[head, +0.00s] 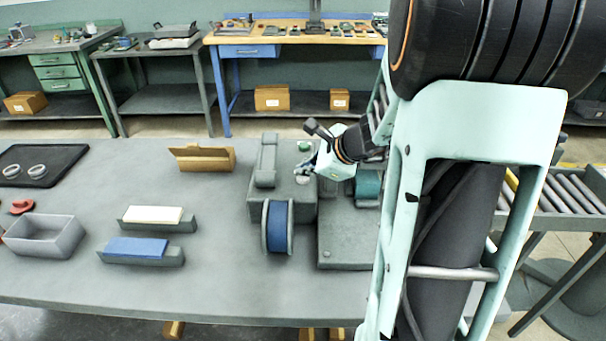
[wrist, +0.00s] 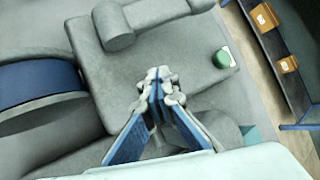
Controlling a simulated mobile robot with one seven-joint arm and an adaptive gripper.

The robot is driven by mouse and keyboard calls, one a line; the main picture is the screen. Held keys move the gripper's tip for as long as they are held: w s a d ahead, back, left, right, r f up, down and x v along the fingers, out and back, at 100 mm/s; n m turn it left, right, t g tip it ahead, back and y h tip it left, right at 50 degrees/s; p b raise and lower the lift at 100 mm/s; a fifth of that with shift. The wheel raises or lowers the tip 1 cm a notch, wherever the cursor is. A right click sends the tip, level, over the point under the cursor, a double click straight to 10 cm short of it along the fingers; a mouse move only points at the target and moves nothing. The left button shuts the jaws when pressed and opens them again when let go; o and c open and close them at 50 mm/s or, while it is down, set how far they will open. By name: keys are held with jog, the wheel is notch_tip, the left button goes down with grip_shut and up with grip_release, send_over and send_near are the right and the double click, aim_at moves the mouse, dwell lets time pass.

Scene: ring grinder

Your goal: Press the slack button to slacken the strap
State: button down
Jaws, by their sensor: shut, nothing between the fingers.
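The grey belt machine (head: 257,205) stands on the table, with a blue strap (head: 278,228) around its front wheel. The strap also shows at the left of the wrist view (wrist: 38,82). A green button (head: 304,146) sits at the back of the machine's top; it also shows in the wrist view (wrist: 222,59). A pale round spot (head: 302,181) lies under my fingertips; I cannot tell if it is the slack button. My gripper (head: 303,170) is shut and empty, pointing down over the machine's top (wrist: 120,80). Its fingers hide what lies under them, and contact is unclear.
A raised grey bar (head: 266,160) runs along the machine's top, left of my gripper. A teal roller (head: 368,184) is on its right.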

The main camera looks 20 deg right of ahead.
aim_at(304, 178)
jog(key=shift+r+p, duration=0.4)
jog(key=shift+r, duration=0.35)
notch_tip(304, 178, up, 5)
jog(key=p, duration=0.4)
jog(key=shift+a, duration=0.1)
dwell(0.7)
